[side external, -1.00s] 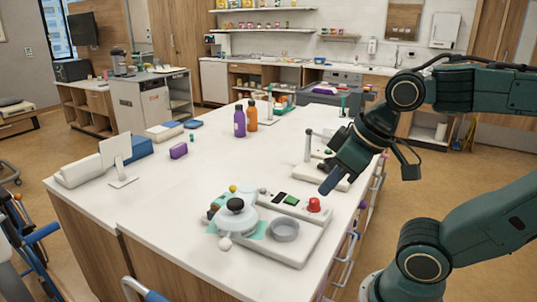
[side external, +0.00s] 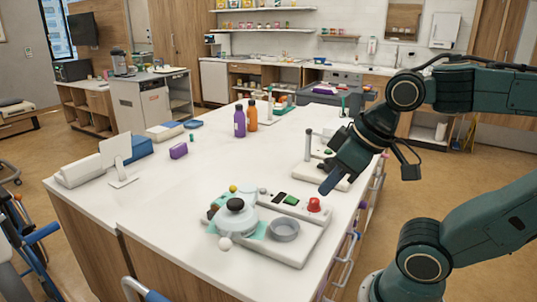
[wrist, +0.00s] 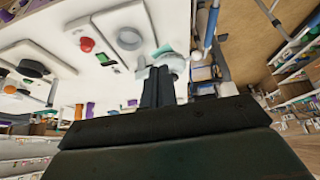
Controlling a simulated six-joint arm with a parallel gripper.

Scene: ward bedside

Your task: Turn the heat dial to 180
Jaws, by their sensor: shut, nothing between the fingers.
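A white control panel (side external: 302,250) lies on the near part of the counter. It carries a pale round piece with a black knob (side external: 236,204), a red button (side external: 314,204), a small green display (side external: 291,200) and a round grey dish (side external: 285,229). I cannot tell which part is the heat dial, and no numbers are readable. My gripper (side external: 326,187) is shut and empty, above and behind the panel's right end, apart from it. In the wrist view my shut fingers (wrist: 158,82) overlap a pale piece near a teal patch (wrist: 163,50); the red button (wrist: 86,44) also shows.
A second white device with an upright post (side external: 308,145) stands behind, close to my gripper. Purple (side external: 239,122) and orange (side external: 251,118) bottles, a purple block (side external: 179,151) and a white screen stand (side external: 115,152) are farther off. The counter's left middle is clear.

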